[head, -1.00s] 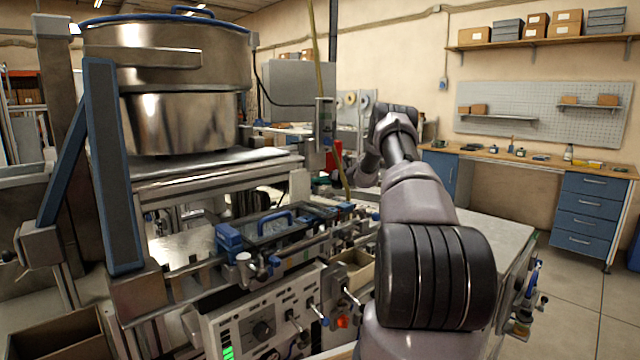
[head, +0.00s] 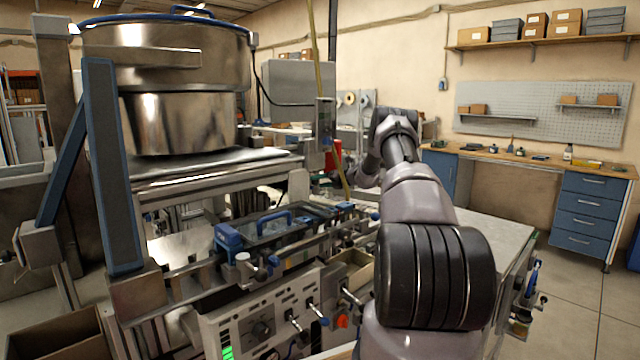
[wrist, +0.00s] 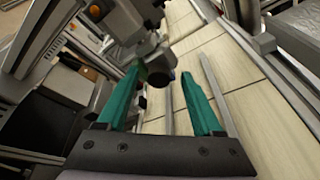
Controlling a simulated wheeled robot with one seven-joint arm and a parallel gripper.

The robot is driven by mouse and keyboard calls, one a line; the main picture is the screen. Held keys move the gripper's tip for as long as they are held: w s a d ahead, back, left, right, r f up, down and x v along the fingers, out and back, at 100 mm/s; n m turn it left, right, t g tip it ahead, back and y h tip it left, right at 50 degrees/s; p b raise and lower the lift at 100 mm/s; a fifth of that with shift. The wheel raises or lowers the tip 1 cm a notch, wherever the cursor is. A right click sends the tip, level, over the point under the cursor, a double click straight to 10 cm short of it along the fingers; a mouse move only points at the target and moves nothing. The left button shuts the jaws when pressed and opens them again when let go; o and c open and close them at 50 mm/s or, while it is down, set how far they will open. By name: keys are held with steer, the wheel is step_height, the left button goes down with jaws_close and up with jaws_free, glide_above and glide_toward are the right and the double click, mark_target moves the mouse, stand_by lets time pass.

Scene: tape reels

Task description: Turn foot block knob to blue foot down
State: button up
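My gripper (wrist: 160,78) shows in the wrist view with two teal fingers spread apart and nothing clasped between them. A grey block with a dark round knob (wrist: 158,74) lies just beyond and partly between the fingertips. I cannot tell whether the fingers touch the knob. In the head view my arm reaches away over the machine, and my gripper is hidden there.
A control panel (head: 248,329) with several levers stands at the front of the machine. A large metal bowl (head: 180,65) is at the left. In the wrist view, metal rails (wrist: 285,85) run at the right and a dark box (wrist: 62,85) sits at the left.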

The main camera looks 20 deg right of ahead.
steer(key=v, duration=1)
steer(key=shift+s+d, duration=0.15)
steer(key=shift+s, duration=0.2)
steer(key=shift+r, duration=0.1)
